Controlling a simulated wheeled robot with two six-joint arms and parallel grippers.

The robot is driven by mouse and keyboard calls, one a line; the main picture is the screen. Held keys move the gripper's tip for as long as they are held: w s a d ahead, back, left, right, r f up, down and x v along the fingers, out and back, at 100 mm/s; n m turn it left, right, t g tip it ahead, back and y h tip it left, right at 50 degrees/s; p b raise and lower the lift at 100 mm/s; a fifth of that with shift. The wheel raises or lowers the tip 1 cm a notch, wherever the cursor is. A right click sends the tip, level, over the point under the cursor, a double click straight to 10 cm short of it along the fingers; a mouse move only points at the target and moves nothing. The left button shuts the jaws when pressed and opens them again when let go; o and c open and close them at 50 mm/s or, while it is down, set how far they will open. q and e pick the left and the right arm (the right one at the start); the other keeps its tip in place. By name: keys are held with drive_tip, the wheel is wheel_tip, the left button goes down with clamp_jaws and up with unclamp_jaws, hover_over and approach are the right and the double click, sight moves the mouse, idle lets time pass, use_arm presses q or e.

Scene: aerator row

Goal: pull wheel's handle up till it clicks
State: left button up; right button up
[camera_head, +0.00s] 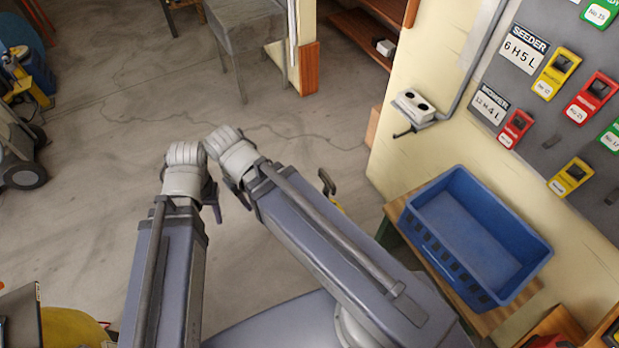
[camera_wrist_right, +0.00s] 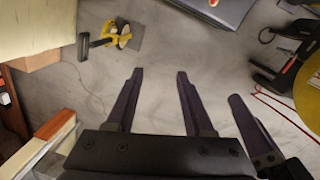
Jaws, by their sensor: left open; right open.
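A small yellow thing with a dark handle (camera_head: 327,183) shows just right of my right forearm in the head view, mostly hidden by it. In the right wrist view the yellow part (camera_wrist_right: 120,34) and its black bar-like handle (camera_wrist_right: 84,46) are at upper left, beyond the fingertips. I cannot tell whether this is the wheel's handle. My right gripper (camera_wrist_right: 160,74) is open and empty, apart from it. It points down in the head view (camera_head: 238,194). My left gripper (camera_head: 213,194) is open beside it, fingers partly hidden; a dark finger, likely its, shows in the wrist view.
A blue crate (camera_head: 476,235) sits on a wooden bench beside the wall at right. A grey table (camera_head: 245,30) stands at the back. A wheeled machine (camera_head: 22,165) is at far left. A yellow round thing (camera_wrist_right: 309,88) lies near red cord. The middle floor is clear.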

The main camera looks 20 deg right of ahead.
drive_tip(key=w+d+f+m+h+b, duration=0.1)
drive_tip(key=w+d+f+h+b, duration=0.1)
drive_tip(key=w+d+f+b, duration=0.35)
drive_tip(key=w+d+f+h+b, duration=0.2)
drive_tip(key=d+f+b, duration=0.1)
drive_tip(key=f+b, duration=0.55)
drive_tip(key=m+t+h+b, duration=0.15)
drive_tip(key=h+b, duration=0.35)
drive_tip(key=b, duration=1.2)
approach(325, 178)
drive_tip(key=shift+w+a+r, duration=0.1)
drive_tip(key=shift+a+r, duration=0.3)
drive_tip(key=shift+r, duration=0.05)
drive_tip(key=shift+f+g, duration=0.1)
drive_tip(key=shift+g, duration=0.15)
drive_tip(key=shift+b+x, duration=3.85)
drive_tip(key=shift+x, duration=2.05)
drive_tip(key=shift+c, duration=0.4)
clamp_jaws()
